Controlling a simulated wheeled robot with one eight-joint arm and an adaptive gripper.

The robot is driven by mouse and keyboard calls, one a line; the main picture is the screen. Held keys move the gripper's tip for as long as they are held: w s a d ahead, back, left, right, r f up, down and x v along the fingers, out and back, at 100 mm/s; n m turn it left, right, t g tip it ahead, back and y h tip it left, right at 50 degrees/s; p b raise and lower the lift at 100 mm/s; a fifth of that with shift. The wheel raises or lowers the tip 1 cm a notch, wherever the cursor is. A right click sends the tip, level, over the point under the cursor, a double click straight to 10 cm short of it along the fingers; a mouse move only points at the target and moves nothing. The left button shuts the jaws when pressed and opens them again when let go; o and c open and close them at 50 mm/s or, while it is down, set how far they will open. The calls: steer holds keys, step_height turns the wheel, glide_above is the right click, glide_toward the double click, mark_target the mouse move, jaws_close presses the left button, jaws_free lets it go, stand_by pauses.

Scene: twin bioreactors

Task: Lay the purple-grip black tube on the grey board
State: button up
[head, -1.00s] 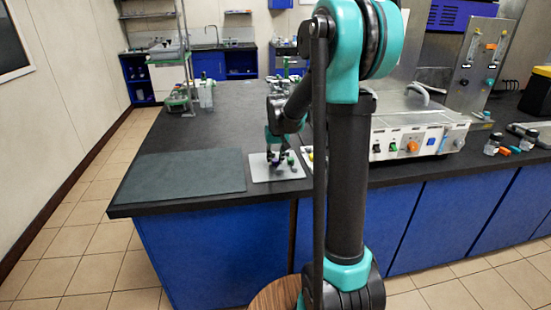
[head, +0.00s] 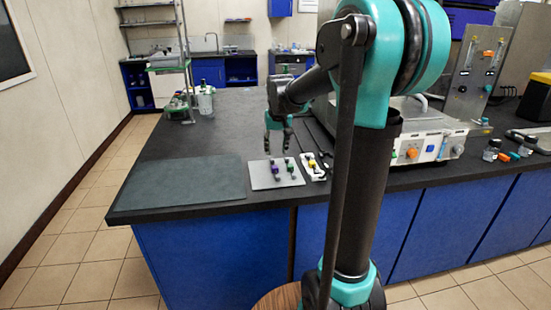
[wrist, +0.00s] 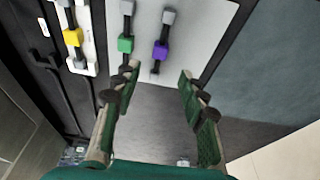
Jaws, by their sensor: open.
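The purple-grip black tube (head: 274,169) lies on the light grey board (head: 258,180) near the counter's front edge. In the wrist view its purple grip (wrist: 160,52) shows ahead of the fingers, with a grey cap at its far end. A green-grip tube (head: 290,167) lies beside it on the same board, apart from it. My gripper (head: 278,150) is open and empty above the back of the board, pointing down.
A yellow-grip tube (head: 312,165) sits in a white holder right of the board. A dark grey-green mat (head: 180,182) lies flat to the left. A white instrument (head: 425,145) stands to the right, beyond my arm.

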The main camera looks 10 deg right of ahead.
steer(key=s+d+f, duration=0.1)
steer(key=s+f, duration=0.4)
steer(key=s, duration=0.4)
steer(key=s+f, duration=0.5)
steer(key=s, duration=0.4)
steer(key=s+d+f+t, duration=0.1)
steer(key=s+f, duration=0.4)
steer(key=s, duration=0.4)
steer(key=shift+s+d+f, duration=0.2)
steer(key=shift+s+d, duration=0.1)
